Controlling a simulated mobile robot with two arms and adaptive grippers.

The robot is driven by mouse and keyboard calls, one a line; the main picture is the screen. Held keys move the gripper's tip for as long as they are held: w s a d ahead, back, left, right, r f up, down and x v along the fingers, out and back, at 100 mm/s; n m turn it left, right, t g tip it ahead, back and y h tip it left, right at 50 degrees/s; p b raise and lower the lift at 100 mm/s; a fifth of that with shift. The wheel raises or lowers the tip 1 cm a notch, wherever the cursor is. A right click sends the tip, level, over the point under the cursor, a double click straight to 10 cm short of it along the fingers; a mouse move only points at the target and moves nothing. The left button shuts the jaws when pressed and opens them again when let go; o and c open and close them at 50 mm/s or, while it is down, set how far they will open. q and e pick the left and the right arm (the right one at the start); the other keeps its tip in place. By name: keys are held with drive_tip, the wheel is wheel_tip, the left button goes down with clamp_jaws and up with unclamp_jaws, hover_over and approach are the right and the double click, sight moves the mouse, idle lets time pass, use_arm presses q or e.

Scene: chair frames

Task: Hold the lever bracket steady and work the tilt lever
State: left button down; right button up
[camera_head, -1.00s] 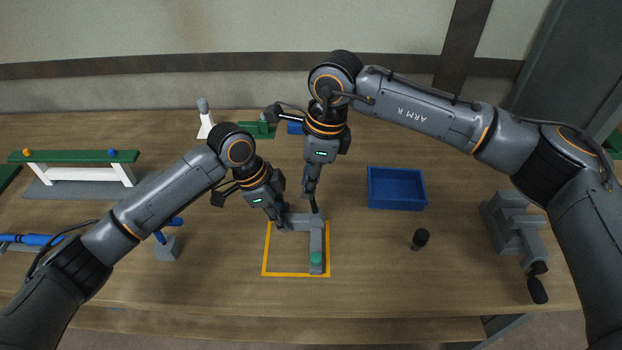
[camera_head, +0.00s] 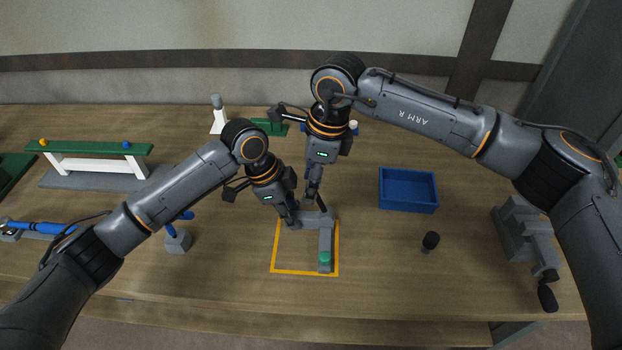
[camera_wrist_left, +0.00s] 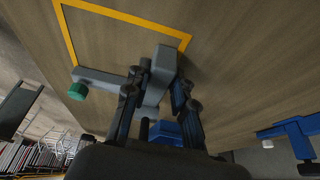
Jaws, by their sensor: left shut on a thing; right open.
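The grey lever bracket (camera_head: 313,221) stands on the bench at the far edge of an orange outline. The grey tilt lever (camera_head: 325,241) runs from its right end towards the near edge and bears a green knob (camera_head: 324,257). My left gripper (camera_head: 295,221) is shut on the bracket's left part. In the left wrist view, its fingers straddle the grey bracket block (camera_wrist_left: 160,78), and the green knob (camera_wrist_left: 77,91) is to the left. My right gripper (camera_head: 317,208) is open, pointing down just behind the bracket, away from the knob. Whether it touches the bracket is unclear.
A blue tray (camera_head: 408,207) and a dark upright knob (camera_head: 430,241) are to the right, with a grey vise (camera_head: 524,237) beyond. A grey block with a blue handle (camera_head: 178,241) is to the left. The bench around the knob end is clear.

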use_arm(q)
drive_tip(key=shift+s+a+f, duration=0.1)
drive_tip(key=shift+s+f, duration=0.1)
drive_tip(key=shift+f, duration=0.1)
use_arm(e)
wheel_tip(320, 180, up, 12)
drive_tip(key=d, duration=0.2)
drive_tip(key=shift+d+f, duration=0.1)
use_arm(q)
drive_tip(key=c, duration=1.4)
unclamp_jaws()
drive_tip(key=o, duration=0.4)
drive_tip(key=shift+w+r, duration=0.1)
drive_tip(key=shift+w, duration=0.1)
drive_tip(key=shift+c, duration=0.2)
drive_tip(key=shift+r, duration=0.1)
drive_tip(key=shift+a+r, duration=0.1)
drive_tip(key=shift+r, duration=0.35)
drive_tip(key=v, duration=1.1)
